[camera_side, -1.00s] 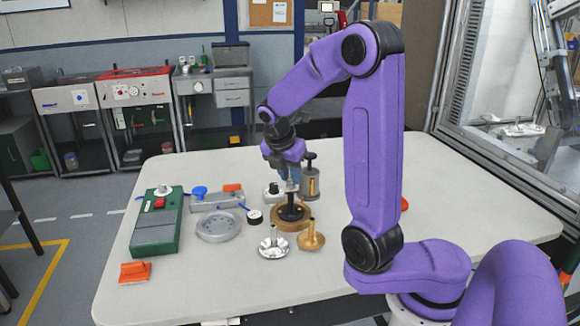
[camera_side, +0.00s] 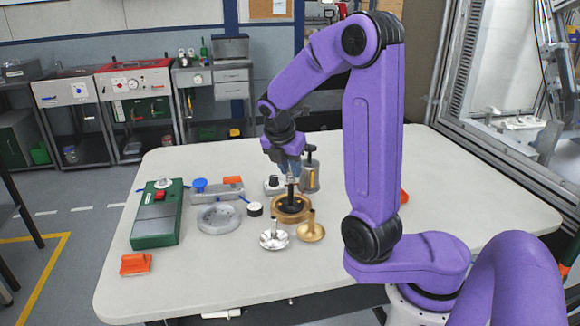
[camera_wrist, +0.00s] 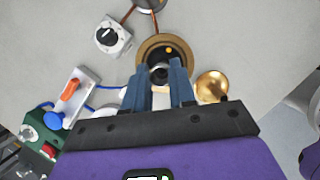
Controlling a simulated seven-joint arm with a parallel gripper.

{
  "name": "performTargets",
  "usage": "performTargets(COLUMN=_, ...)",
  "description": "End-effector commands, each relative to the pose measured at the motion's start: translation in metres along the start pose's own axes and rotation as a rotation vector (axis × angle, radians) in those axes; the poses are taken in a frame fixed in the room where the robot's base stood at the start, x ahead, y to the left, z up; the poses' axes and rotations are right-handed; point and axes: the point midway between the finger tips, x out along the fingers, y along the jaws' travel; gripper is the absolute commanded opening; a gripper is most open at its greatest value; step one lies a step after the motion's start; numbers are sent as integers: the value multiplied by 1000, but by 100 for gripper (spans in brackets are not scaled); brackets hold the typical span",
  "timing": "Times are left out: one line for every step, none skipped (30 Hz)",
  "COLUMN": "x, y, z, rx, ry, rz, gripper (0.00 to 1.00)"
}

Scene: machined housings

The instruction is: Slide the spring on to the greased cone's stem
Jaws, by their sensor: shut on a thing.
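A black cone with an upright stem (camera_side: 291,198) sits in a brass-coloured ring base (camera_side: 304,215) on the table. In the wrist view the base (camera_wrist: 146,52) surrounds the dark centre. My gripper (camera_side: 291,172) points down right above this stem, its blue fingers shut on a small pale thing, seemingly the spring, mostly hidden by the fingers. In the wrist view the fingertips (camera_wrist: 160,65) lie over the dark cone. I cannot tell whether the spring touches the stem. A silver cone (camera_side: 273,238) and a brass cone (camera_side: 311,231) stand in front, stems up. Grease is too small to make out.
A grey round dish (camera_side: 218,219), a green box (camera_side: 155,222) and a grey block with a blue knob (camera_side: 200,185) are on the left. A grey canister (camera_side: 310,175) stands close behind my gripper.

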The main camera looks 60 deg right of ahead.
Motion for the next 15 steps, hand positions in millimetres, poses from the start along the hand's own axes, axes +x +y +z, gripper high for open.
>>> performTargets(x=0, y=0, z=0, rx=0, ry=0, rz=0, gripper=0)
performTargets(x=0, y=0, z=0, rx=0, ry=0, rz=0, gripper=0)
performTargets(x=0, y=0, z=0, rx=0, ry=0, rz=0, gripper=0)
performTargets(x=0, y=0, z=0, rx=0, ry=0, rz=0, gripper=0)
performTargets(x=0, y=0, z=0, rx=0, ry=0, rz=0, gripper=0)
performTargets(x=0, y=0, z=0, rx=0, ry=0, rz=0, gripper=0)
performTargets(x=1, y=0, z=0, rx=0, ry=0, rz=0, gripper=0)
performTargets(x=1, y=0, z=0, rx=0, ry=0, rz=-1, gripper=0)
performTargets(x=2, y=0, z=-1, rx=0, ry=0, rz=-1, gripper=0)
performTargets(x=2, y=0, z=-1, rx=0, ry=0, rz=-1, gripper=0)
performTargets(x=3, y=0, z=-1, rx=0, ry=0, rz=-1, gripper=0)
performTargets(x=4, y=0, z=-2, rx=-1, ry=1, rz=-1, gripper=0)
performTargets(x=4, y=0, z=-2, rx=-1, ry=1, rz=-1, gripper=0)
performTargets(x=5, y=0, z=-2, rx=-1, ry=1, rz=-1, gripper=0)
performTargets(x=5, y=0, z=-2, rx=-1, ry=1, rz=0, gripper=0)
